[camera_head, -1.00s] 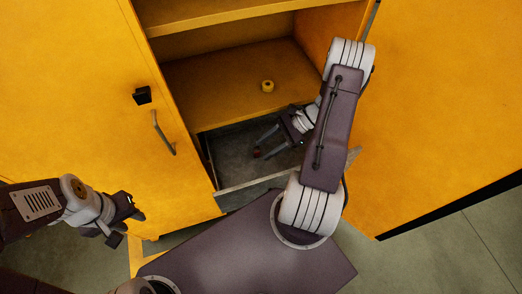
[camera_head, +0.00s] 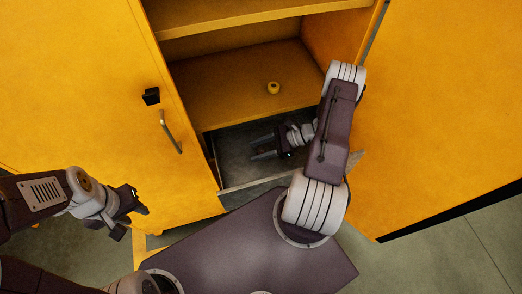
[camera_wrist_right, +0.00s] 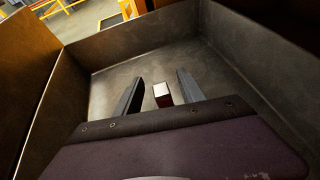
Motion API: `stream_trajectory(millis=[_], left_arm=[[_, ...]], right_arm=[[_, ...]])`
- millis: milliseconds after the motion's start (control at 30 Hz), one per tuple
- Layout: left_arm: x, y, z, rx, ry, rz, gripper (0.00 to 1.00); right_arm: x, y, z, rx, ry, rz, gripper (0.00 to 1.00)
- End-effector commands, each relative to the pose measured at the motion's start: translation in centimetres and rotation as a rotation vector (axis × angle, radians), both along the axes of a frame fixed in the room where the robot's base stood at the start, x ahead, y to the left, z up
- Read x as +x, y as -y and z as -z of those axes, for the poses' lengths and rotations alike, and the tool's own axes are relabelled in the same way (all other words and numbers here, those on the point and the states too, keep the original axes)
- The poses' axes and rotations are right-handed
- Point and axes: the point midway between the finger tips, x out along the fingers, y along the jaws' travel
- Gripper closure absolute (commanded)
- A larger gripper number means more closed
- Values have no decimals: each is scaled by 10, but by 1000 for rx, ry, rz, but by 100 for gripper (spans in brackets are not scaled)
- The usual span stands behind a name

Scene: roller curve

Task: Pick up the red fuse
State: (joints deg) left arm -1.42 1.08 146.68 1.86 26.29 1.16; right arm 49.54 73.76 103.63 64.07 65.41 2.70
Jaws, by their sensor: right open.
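The red fuse (camera_wrist_right: 162,97) is a small block with a pale top and red side in the right wrist view. It lies in the grey open drawer (camera_head: 236,183), between the two fingers of my right gripper (camera_wrist_right: 160,78) as that view shows them, with gaps on both sides. My right gripper (camera_head: 253,149) is open and reaches into the drawer from the right. I cannot make out the fuse in the head view. My left gripper (camera_head: 138,202) is outside, in front of the left cabinet door; its opening is unclear.
The yellow cabinet has open doors left (camera_head: 90,90) and right (camera_head: 450,110). A shelf (camera_head: 225,95) above the drawer holds a small yellow round object (camera_head: 273,87). Drawer walls (camera_wrist_right: 55,95) surround my right gripper closely.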

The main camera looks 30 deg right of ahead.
Motion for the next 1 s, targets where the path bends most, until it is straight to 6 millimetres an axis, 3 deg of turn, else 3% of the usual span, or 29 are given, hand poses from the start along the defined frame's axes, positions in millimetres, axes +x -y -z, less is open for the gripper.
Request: stream_trajectory(millis=[100, 333, 367, 500, 533, 867, 1000], left_arm=[[0, 0, -4, 0, 0, 0, 64], [0, 0, -3, 0, 0, 0, 64], [0, 0, -3, 0, 0, 0, 64], [0, 0, -3, 0, 0, 0, 64], [0, 0, -3, 0, 0, 0, 64], [0, 0, -3, 0, 0, 0, 64], [0, 0, -4, 0, 0, 0, 64]], right_arm=[[6, -13, 6, -1, 0, -2, 53], [7, -14, 8, -2, 0, 0, 53], [7, -14, 8, -2, 0, 0, 58], [7, -14, 8, -2, 0, 0, 97], [7, -14, 8, -2, 0, 0, 100], [7, -14, 7, -2, 0, 0, 100], [8, -13, -6, -3, 2, 1, 100]])
